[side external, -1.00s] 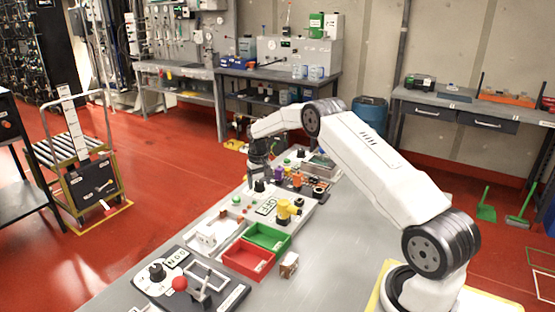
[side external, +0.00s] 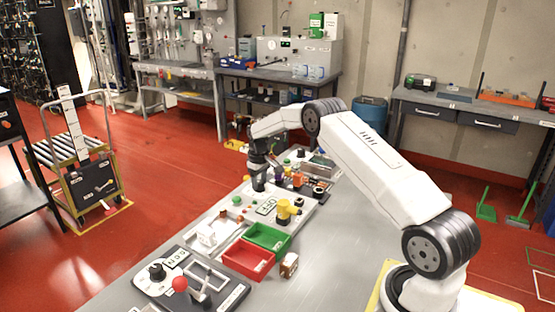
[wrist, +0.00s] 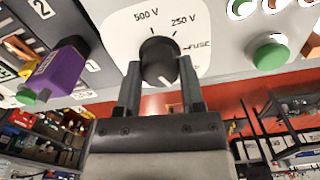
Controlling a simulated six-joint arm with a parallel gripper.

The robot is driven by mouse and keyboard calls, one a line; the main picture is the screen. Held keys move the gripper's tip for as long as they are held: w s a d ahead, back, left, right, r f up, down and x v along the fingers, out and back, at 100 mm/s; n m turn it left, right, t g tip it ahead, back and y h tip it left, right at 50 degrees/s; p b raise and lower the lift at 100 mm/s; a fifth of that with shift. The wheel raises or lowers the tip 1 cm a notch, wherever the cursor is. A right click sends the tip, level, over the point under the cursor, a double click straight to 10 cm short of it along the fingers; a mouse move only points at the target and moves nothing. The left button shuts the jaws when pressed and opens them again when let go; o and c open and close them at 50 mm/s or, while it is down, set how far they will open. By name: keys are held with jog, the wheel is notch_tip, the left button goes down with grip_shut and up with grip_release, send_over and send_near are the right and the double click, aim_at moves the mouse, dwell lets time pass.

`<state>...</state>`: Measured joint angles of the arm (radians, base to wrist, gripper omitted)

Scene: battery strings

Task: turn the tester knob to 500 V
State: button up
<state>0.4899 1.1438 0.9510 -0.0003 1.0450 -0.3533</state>
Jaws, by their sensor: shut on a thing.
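The black tester knob (wrist: 158,50) stands on a white dial plate (wrist: 118,35) in the wrist view. The plate reads "500 V" above the knob, "250 V" at its upper right and "FUSE" at its right, with a partly cut-off label below that. A pale mark on the knob lies toward its lower right; its exact setting is hard to tell. My gripper (wrist: 160,78) has one finger on each side of the knob and is shut on it. In the side external view my gripper (side external: 259,184) reaches down to the panel and mostly hides the knob.
A purple block (wrist: 62,70) is left of the dial and a green button (wrist: 270,54) right of it. In the side view, a yellow knob (side external: 284,208), a green bin (side external: 283,243) and a red bin (side external: 230,262) are nearer. The right bench top is mostly clear.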

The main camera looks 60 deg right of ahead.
jog(key=shift+n, duration=0.7)
